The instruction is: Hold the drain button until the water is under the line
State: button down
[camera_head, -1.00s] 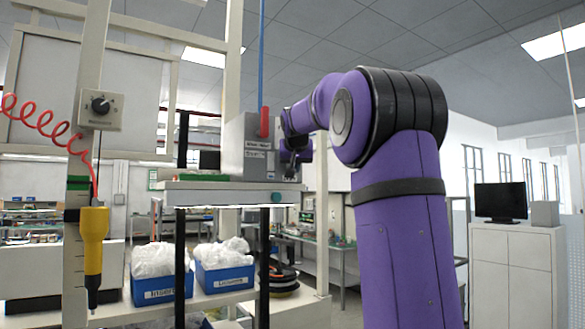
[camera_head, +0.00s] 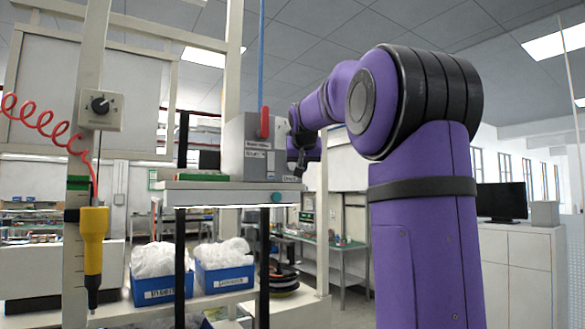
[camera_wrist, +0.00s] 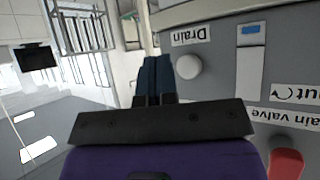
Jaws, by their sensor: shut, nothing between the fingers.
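The grey box (camera_head: 238,150) stands on a raised shelf in the head view, with my gripper (camera_head: 301,170) at its right side. In the wrist view, a pale round button (camera_wrist: 188,67) lies beside an upside-down label reading "Drain" (camera_wrist: 191,36). My gripper (camera_wrist: 156,60) is shut and empty, its dark blue fingers just left of the button in the picture; they look apart from it. A white gauge strip (camera_wrist: 250,65) right of the button has a small blue patch (camera_wrist: 250,30) at its upper end. I cannot make out a line on it.
A teal knob (camera_head: 277,197) is on the shelf edge (camera_head: 225,186). Blue bins (camera_head: 162,289) stand below. A yellow screwdriver (camera_head: 95,245) hangs at left.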

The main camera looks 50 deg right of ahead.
jog(key=s, duration=0.2)
jog(key=shift+s+a, duration=0.3)
jog(key=shift+s, duration=0.05)
dwell(0.4)
jog(key=s+a+f+n+y, duration=0.2)
jog(key=s+a+f, duration=0.15)
jog(key=a, duration=0.35)
jog(key=s+a+f+n+y, duration=0.1)
jog(key=s+a+f, duration=0.1)
jog(key=a+f, duration=0.4)
jog(key=s+a+f+n+y, duration=0.2)
jog(key=s+a+f, duration=0.15)
jog(key=a, duration=0.55)
jog(key=s+a+f+n+g+y, duration=0.2)
jog(key=s+a+f+n, duration=0.1)
jog(key=s+a+f, duration=0.9)
notch_tip(320, 180, down, 5)
jog(key=s, duration=0.2)
jog(key=shift+s+n+g+y, duration=0.3)
jog(key=shift+n, duration=0.1)
jog(key=shift+r, duration=0.1)
